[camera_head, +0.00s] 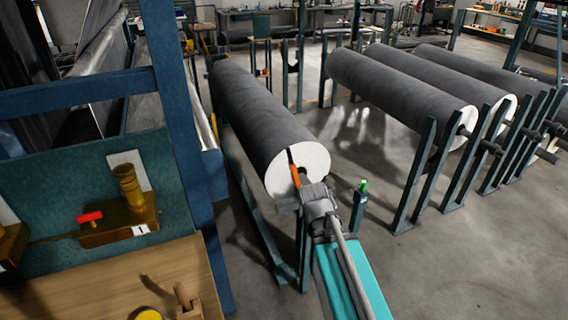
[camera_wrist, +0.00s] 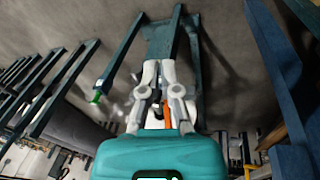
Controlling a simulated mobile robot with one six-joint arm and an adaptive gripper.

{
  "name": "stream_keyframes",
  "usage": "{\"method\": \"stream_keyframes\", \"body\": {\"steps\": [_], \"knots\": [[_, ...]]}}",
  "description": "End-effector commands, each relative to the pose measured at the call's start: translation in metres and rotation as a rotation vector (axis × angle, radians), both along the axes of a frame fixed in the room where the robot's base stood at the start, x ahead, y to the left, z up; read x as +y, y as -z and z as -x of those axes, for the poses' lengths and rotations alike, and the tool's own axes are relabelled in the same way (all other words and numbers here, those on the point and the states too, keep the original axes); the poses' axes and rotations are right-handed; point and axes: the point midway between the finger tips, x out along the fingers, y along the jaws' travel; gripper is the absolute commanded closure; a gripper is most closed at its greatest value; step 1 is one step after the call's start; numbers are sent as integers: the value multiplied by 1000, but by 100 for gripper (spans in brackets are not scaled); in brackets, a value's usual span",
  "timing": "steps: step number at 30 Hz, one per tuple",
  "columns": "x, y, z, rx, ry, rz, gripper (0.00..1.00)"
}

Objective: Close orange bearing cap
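The orange bearing cap (camera_head: 293,168) shows as a narrow upright strip in front of the white end of the nearest grey roll (camera_head: 250,115). My gripper (camera_head: 303,180) is right beside and below it, at the roll's shaft end. In the wrist view the two pale fingers (camera_wrist: 159,68) point up the picture with a narrow gap between them. A small orange piece (camera_wrist: 168,123) and a dark part (camera_wrist: 157,102) show between and behind the fingers. I cannot tell whether the fingers touch the cap, and its hinge is hidden.
A post with a green-topped button (camera_head: 363,186) stands just right of my gripper. More grey rolls on teal stands (camera_head: 425,175) are at the right. A wooden bench (camera_head: 160,275) and blue frame (camera_head: 185,130) are at the left. Open floor (camera_head: 440,270) lies at the lower right.

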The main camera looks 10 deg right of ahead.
Motion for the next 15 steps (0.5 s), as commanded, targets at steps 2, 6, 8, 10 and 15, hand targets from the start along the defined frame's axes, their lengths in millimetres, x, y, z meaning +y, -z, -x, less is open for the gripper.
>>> {"method": "stream_keyframes", "body": {"steps": [2, 6, 8, 10, 15], "knots": [[-7, 15, -21, -49, -25, 84, 100], [-20, 22, -57, -149, -82, 253, 100], [-24, 23, -72, -193, -113, 326, 100], [-26, 23, -91, -244, -152, 410, 100], [-26, 19, -134, -363, -262, 610, 100]]}}
